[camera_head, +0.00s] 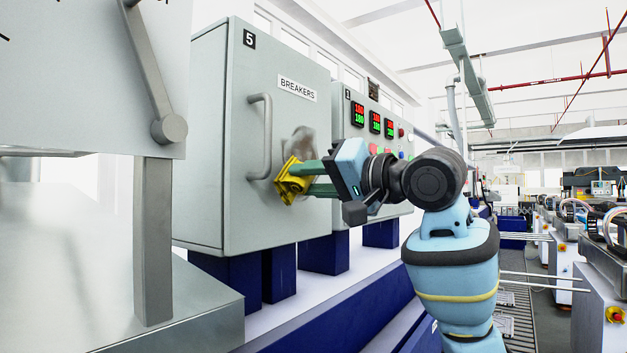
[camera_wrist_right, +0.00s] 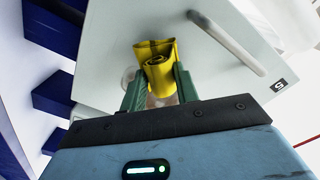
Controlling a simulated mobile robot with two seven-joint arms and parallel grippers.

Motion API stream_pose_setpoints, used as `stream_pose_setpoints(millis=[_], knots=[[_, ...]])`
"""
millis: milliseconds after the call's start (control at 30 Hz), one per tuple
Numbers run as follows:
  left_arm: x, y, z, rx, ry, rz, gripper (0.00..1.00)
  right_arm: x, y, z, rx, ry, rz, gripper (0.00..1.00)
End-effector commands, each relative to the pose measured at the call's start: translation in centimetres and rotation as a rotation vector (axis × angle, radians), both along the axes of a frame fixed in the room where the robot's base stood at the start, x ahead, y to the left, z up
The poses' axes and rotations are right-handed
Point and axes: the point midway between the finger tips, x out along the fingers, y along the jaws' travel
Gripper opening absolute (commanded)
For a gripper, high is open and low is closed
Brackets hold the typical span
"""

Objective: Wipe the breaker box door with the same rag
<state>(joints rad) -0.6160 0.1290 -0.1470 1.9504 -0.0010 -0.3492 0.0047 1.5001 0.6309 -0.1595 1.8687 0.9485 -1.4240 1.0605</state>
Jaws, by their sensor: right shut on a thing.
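The grey breaker box door (camera_head: 235,150) has a "BREAKERS" label, a number 5 and a vertical handle (camera_head: 260,137). The folded rag also shows between the green fingers in the right wrist view (camera_wrist_right: 156,65), in front of the door (camera_wrist_right: 110,55). Whether the rag touches the door is hard to tell. My left gripper is not in view.
A second panel (camera_head: 345,135) with red and green displays and buttons stands right of the breaker box. A grey cabinet with a lever (camera_head: 150,75) and a metal surface (camera_head: 110,290) fill the left. Blue supports (camera_head: 280,272) stand under the boxes. An aisle with machines lies at right.

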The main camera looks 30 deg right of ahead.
Motion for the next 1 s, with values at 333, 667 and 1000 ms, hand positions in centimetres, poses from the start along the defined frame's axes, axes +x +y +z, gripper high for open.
stream_pose_setpoints(millis=[333, 667, 1000], knots=[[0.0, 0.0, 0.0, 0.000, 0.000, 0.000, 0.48, 0.0, 0.0, 0.0, 0.000, -0.001, 0.001, 0.12], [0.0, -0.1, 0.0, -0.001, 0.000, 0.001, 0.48, 0.5, 0.2, 0.0, 0.001, 0.000, 0.001, 0.12], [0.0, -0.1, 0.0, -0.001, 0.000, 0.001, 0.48, 1.0, 0.5, 0.0, 0.001, 0.000, 0.002, 0.12]])
